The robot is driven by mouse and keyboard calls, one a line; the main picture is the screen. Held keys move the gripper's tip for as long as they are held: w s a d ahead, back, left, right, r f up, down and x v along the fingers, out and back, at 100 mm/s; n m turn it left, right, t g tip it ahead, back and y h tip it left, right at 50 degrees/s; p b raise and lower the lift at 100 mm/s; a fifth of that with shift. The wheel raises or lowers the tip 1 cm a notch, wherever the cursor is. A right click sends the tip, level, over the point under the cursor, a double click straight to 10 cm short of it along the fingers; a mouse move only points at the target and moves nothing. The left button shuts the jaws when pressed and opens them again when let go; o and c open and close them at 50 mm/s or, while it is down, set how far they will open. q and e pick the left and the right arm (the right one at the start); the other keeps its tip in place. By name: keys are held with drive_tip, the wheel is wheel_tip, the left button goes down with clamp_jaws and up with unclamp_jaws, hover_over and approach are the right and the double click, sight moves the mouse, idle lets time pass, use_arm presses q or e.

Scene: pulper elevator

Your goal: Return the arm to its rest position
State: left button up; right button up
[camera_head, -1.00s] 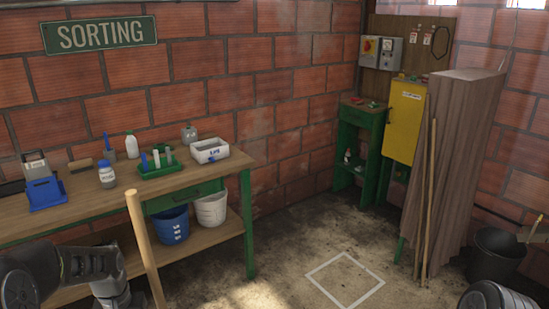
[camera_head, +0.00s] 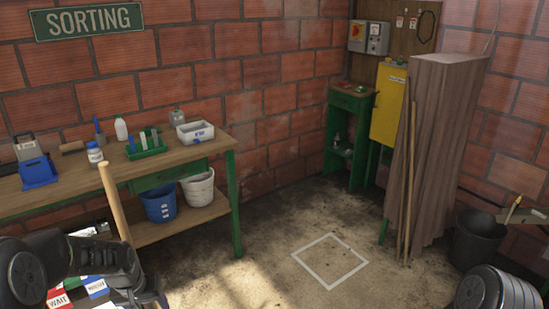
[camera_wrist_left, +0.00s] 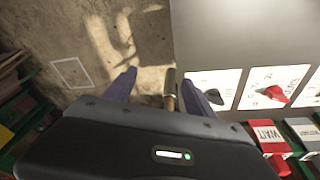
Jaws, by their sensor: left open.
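My left arm (camera_head: 85,255) is folded at the lower left of the head view, in front of the workbench. Its fingertips cannot be made out there. In the left wrist view my left gripper (camera_wrist_left: 160,92) has its two purple-grey fingers spread apart. A thin wooden handle with a grey end (camera_wrist_left: 170,88) shows in the gap between them in the picture; I cannot tell its distance, and the fingers do not close on it. Part of my right arm (camera_head: 495,292) shows at the lower right of the head view; its gripper is out of view.
A grey panel (camera_wrist_left: 240,35) with red and black switches lies right of the left gripper. A wooden pole (camera_head: 115,200) stands by the workbench (camera_head: 215,151). The floor around the white square (camera_head: 331,284) is clear.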

use_arm(q)
drive_tip(key=s+d+f+m+t+h, duration=0.15)
drive_tip(key=s+d+f, duration=0.25)
drive_tip(key=d+f, duration=1.05)
drive_tip(key=s+d+f+g+h, duration=0.1)
drive_tip(key=s+d+f, duration=0.2)
drive_tip(key=s+d, duration=0.4)
drive_tip(key=s+d+f+g+h, duration=0.1)
drive_tip(key=s+d+f+g, duration=0.1)
drive_tip(key=s+d, duration=0.6)
drive_tip(key=s+f, duration=0.1)
drive_tip(key=s, duration=0.3)
drive_tip(key=shift+h, duration=0.35)
drive_tip(key=shift+g, duration=0.25)
drive_tip(key=shift+c, duration=0.3)
